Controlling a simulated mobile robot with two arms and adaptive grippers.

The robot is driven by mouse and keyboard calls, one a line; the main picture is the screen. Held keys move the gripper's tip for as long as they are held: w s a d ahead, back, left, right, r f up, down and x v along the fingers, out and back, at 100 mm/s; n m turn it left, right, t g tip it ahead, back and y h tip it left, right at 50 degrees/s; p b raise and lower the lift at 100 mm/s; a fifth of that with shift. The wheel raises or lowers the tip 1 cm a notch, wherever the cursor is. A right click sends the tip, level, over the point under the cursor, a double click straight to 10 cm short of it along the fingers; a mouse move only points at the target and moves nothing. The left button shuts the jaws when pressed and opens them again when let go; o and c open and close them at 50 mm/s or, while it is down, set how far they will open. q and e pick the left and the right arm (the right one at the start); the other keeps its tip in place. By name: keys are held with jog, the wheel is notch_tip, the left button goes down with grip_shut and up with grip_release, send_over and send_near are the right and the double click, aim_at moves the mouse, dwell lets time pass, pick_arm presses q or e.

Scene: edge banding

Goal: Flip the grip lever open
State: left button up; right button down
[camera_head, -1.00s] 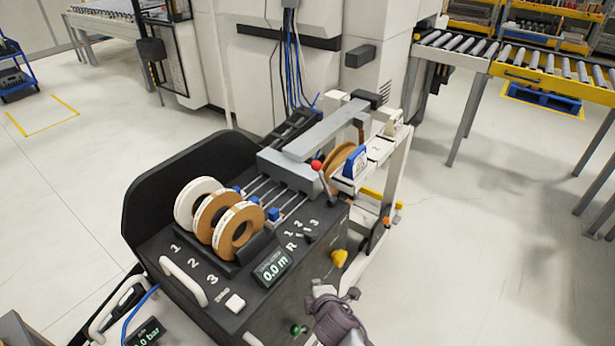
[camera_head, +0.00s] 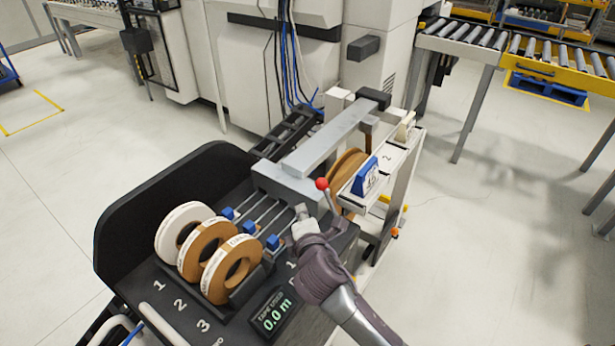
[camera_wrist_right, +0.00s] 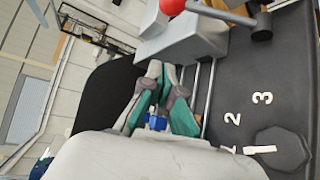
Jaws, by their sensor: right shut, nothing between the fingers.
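A lever with a red ball knob (camera_head: 322,184) stands beside the grey clamp block (camera_head: 285,182) on the black machine. My right gripper (camera_head: 301,212) is just below and left of the knob, by the guide rods. In the right wrist view my right gripper (camera_wrist_right: 166,80) has its fingertips together, empty, pointing toward the grey block. I cannot tell whether it touches anything. My left gripper is in neither view.
Three tape rolls (camera_head: 230,268) stand on the left of the machine, with blue clips (camera_head: 249,228) on the rods. A display (camera_head: 272,311) reads 0.0 m. A white shelf (camera_head: 345,202) holds a blue tag (camera_head: 366,176) to the right. Open floor lies farther right.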

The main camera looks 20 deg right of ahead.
aim_at(331, 203)
jog(key=x, duration=0.9)
jog(key=shift+r, duration=0.1)
jog(key=d, duration=0.1)
jog(key=p, duration=0.1)
jog(key=d+r+p, duration=0.1)
jog(key=shift+s+d, duration=0.3)
jog(key=shift+d, duration=0.05)
jog(key=shift+s+d+r, duration=0.15)
jog(key=shift+s+d, duration=0.15)
jog(key=shift+d, duration=0.1)
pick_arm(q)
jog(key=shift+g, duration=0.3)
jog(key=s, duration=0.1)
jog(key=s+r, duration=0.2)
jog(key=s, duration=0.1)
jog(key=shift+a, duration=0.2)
pick_arm(e)
jog(key=shift+w, duration=0.1)
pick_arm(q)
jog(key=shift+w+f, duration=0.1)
